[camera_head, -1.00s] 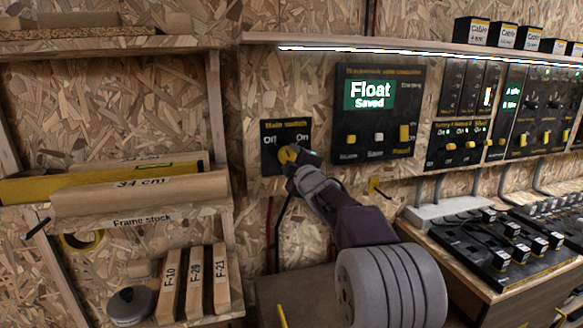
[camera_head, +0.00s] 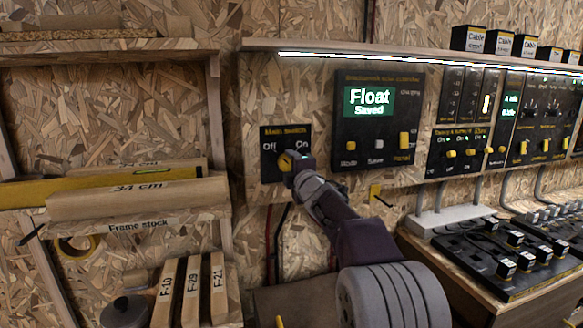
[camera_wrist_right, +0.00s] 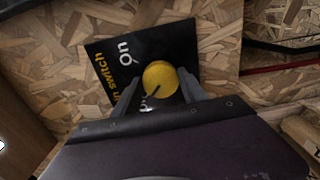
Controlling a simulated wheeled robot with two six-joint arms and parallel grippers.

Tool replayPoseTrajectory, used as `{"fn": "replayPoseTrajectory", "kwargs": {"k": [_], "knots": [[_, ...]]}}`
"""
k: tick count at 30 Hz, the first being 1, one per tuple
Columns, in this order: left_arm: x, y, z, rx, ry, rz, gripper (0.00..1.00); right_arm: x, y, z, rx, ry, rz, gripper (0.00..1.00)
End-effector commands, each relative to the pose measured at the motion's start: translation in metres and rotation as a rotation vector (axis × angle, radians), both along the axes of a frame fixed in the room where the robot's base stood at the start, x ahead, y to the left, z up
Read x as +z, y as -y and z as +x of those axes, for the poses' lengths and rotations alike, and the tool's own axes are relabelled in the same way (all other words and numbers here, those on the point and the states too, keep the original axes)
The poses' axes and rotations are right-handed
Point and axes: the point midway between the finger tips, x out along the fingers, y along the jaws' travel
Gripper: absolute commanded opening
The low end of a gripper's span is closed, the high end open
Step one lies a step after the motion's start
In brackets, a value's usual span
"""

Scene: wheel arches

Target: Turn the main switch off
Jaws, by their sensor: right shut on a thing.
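The main switch is a black panel (camera_head: 299,133) on the chipboard wall, with "Off" at left, "On" at right and a round yellow knob (camera_head: 284,162) below. My right gripper (camera_head: 290,164) is at the knob, covering part of the panel. In the right wrist view, its two grey fingers (camera_wrist_right: 158,92) are shut on the yellow knob (camera_wrist_right: 160,75), one on each side. The dark line on the knob points towards the partly hidden "Off" lettering, away from "On". My left gripper is not in view.
A black control panel (camera_head: 378,120) with a "Float Saved" display is right of the switch, under a lit shelf. Frame stock (camera_head: 135,195) lies on a rack at left. Black devices (camera_head: 510,245) stand on a bench at right.

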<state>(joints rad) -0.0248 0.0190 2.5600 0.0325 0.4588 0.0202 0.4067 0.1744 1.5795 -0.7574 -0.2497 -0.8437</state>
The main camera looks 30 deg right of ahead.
Motion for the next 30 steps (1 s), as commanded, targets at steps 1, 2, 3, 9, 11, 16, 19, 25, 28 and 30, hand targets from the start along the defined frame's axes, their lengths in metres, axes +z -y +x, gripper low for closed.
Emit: {"fn": "replayPoseTrajectory", "kwargs": {"k": [1,2,3,9,11,16,19,25,28,30], "knots": [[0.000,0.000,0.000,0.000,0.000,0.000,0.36,-0.001,0.000,0.000,0.000,-0.003,-0.003,0.09],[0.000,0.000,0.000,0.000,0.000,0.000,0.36,-0.001,0.000,0.000,0.000,-0.003,-0.002,0.09],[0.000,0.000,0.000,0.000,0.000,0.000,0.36,-0.001,0.000,0.000,0.000,-0.003,-0.002,0.09],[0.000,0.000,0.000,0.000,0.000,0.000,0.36,-0.001,0.000,0.000,0.000,-0.003,-0.002,0.69],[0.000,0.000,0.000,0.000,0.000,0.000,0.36,-0.001,0.000,0.000,0.000,-0.002,-0.001,0.71],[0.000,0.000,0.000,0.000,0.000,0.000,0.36,0.000,0.000,0.000,0.000,-0.001,-0.001,0.71],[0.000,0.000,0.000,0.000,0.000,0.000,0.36,0.000,0.000,-0.001,0.000,0.000,-0.001,0.71],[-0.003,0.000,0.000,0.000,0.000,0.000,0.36,0.000,-0.007,-0.032,-0.001,0.001,-0.002,0.71],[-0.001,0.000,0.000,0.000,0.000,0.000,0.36,0.001,-0.013,-0.054,-0.001,0.000,-0.002,0.71],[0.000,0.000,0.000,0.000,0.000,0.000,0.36,0.001,-0.016,-0.067,-0.002,0.000,-0.001,0.71]]}}
